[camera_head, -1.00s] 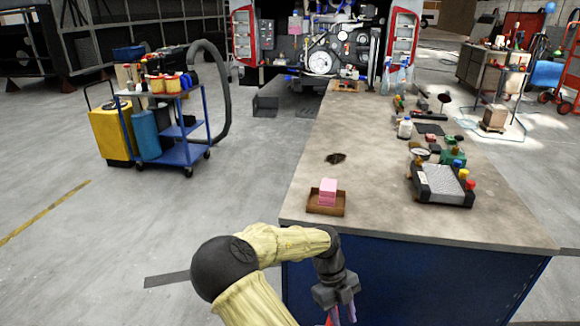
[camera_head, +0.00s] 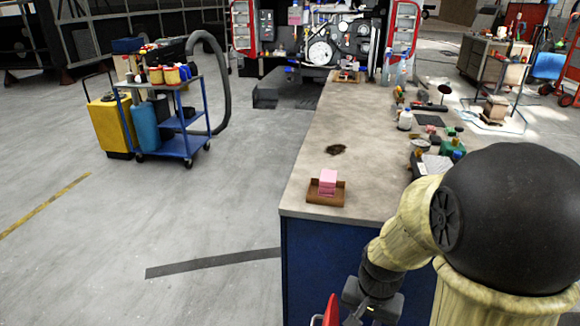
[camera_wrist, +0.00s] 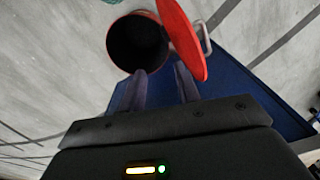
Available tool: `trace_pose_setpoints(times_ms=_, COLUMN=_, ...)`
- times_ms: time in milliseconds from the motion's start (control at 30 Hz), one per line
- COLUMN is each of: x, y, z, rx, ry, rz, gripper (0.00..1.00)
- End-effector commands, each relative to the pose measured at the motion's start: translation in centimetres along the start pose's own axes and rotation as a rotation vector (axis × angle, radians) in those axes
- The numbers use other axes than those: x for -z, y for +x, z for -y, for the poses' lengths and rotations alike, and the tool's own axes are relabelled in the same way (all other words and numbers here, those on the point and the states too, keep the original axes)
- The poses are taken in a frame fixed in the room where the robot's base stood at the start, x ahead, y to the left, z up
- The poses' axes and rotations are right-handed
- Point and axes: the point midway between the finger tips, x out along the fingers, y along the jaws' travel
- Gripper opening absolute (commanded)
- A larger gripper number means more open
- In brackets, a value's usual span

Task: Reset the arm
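My gripper (camera_wrist: 160,72) shows in the wrist view with two dark purple-grey fingers apart and nothing visible between them. Beyond the fingertips is a round red bin (camera_wrist: 118,28) with a dark open inside and a raised red lid (camera_wrist: 186,42). I cannot tell how far the fingers are from the lid. In the head view my gripper (camera_head: 368,302) hangs low by the near blue side of the workbench, its fingers mostly hidden. A piece of red (camera_head: 331,312), probably the lid, shows beside it. My bent arm covers the bench's near right corner.
The workbench top (camera_head: 315,130) holds a brown tray (camera_head: 313,197) with pink blocks, a dark stain (camera_head: 336,149), and bottles and tools at right. A blue cart (camera_head: 183,150) and yellow container (camera_head: 109,128) stand left.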

Motion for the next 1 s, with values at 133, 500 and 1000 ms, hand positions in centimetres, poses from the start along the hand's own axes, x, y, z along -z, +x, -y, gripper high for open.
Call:
trace_pose_setpoints(times_ms=133, x=-0.5, y=-1.6, z=-0.1, rx=0.028, ry=-0.227, rz=-0.093, gripper=0.32)
trace_pose_setpoints(times_ms=500, x=-0.8, y=-6.4, z=0.1, rx=0.027, ry=-0.468, rz=-0.194, gripper=0.32)
trace_pose_setpoints(times_ms=1000, x=-0.6, y=-16.7, z=0.4, rx=0.027, ry=-0.464, rz=-0.192, gripper=0.32)
